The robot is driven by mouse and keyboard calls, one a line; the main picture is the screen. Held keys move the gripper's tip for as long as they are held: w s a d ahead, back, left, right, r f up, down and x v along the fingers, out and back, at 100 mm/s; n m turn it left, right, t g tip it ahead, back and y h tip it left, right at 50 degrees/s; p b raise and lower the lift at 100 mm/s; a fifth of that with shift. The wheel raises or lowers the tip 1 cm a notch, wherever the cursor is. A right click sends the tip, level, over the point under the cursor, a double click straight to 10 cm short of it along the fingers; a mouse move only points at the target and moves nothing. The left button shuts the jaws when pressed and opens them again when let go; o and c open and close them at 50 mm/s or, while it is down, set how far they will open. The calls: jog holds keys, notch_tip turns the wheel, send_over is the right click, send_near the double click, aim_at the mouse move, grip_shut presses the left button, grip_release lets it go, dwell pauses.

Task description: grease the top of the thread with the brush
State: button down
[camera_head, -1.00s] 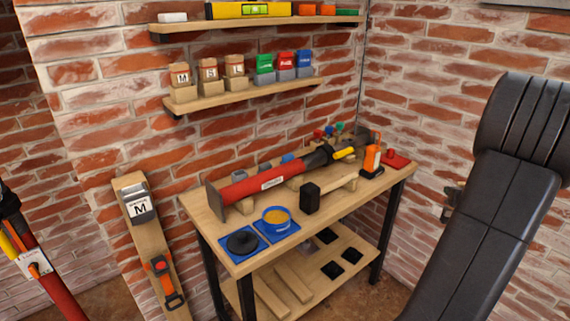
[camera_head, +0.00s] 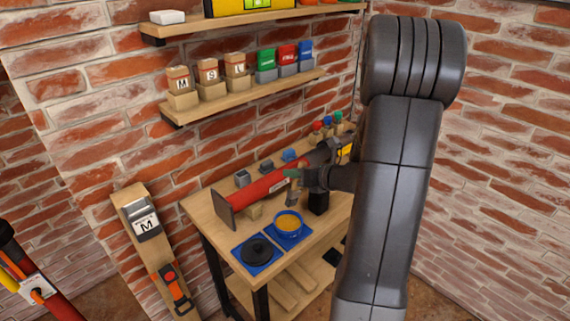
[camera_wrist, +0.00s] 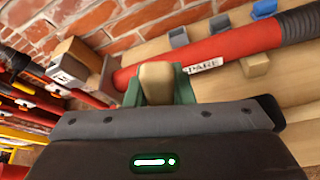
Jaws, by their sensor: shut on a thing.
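My gripper (camera_head: 294,180) is over the bench, above and just right of the blue pot. In the wrist view its green fingers (camera_wrist: 158,88) are shut on a tan wooden piece, the end of the brush (camera_wrist: 157,72). In the head view a small part of the brush (camera_head: 291,196) hangs below the fingers; its bristles are not clear. The open blue pot (camera_head: 288,234) holds amber grease (camera_head: 288,222) on a blue mat. I cannot make out the thread; my arm hides the bench's right part.
A black lid (camera_head: 258,251) lies on a second blue mat. A red tube marked SPARE (camera_head: 262,185), also in the wrist view (camera_wrist: 222,48), lies behind my gripper. A black block (camera_head: 318,203) stands close by. Shelves (camera_head: 240,97) hold small bags and boxes.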

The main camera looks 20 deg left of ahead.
aim_at(299, 190)
jog(key=f+b, duration=0.1)
jog(key=f, duration=0.1)
jog(key=f+b, duration=0.3)
jog(key=b, duration=0.1)
jog(key=shift+s+a+f, duration=0.3)
jog(key=shift+f, duration=0.1)
jog(key=shift+f+b, duration=0.5)
jog(key=shift+f, duration=0.1)
dwell(1.7)
notch_tip(299, 190, up, 7)
jog(key=p, duration=0.6)
jog(key=shift+d, duration=0.1)
dwell(0.8)
